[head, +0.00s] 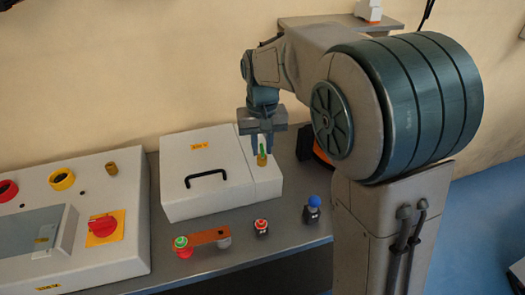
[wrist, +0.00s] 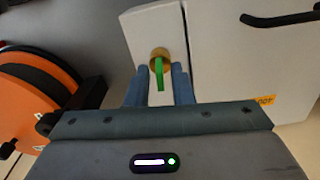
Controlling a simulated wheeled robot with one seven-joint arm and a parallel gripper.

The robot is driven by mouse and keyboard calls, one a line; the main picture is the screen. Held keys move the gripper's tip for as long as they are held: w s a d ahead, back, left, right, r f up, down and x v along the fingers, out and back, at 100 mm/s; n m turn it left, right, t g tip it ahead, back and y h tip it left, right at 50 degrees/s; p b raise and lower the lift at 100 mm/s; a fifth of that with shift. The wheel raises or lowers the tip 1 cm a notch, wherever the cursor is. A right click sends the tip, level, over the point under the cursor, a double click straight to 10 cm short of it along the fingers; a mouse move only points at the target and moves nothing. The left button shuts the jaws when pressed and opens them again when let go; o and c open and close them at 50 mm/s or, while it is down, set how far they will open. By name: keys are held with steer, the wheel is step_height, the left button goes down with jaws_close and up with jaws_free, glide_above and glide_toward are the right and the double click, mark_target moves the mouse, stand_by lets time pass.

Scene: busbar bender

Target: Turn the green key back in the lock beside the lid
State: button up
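The green key (wrist: 160,80) stands in a round brass lock (wrist: 158,54) on the narrow white panel beside the lid. In the head view the key (head: 263,149) and lock (head: 262,160) sit at the right part of the white box. The lid (head: 190,165) has a black handle (head: 207,178). My gripper (wrist: 160,70) is right over the lock, pointing at it. Its two blue fingers are apart, one on each side of the key, with a gap showing on both sides. My gripper (head: 262,147) also shows in the head view.
A control panel (head: 70,170) with a red rotary switch (head: 103,227) stands left of the box. An orange and black round object (wrist: 40,95) lies close beside the lock panel. Buttons, including a blue one (head: 313,201), line the bench front (head: 290,238).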

jaws_close()
steer(key=n, duration=0.5)
steer(key=shift+n, duration=0.4)
steer(key=n, duration=0.4)
steer(key=shift+n+p, duration=0.3)
steer(key=shift+n, duration=0.5)
steer(key=n, duration=0.4)
steer(key=shift+p, duration=0.4)
steer(key=shift+n, duration=0.9)
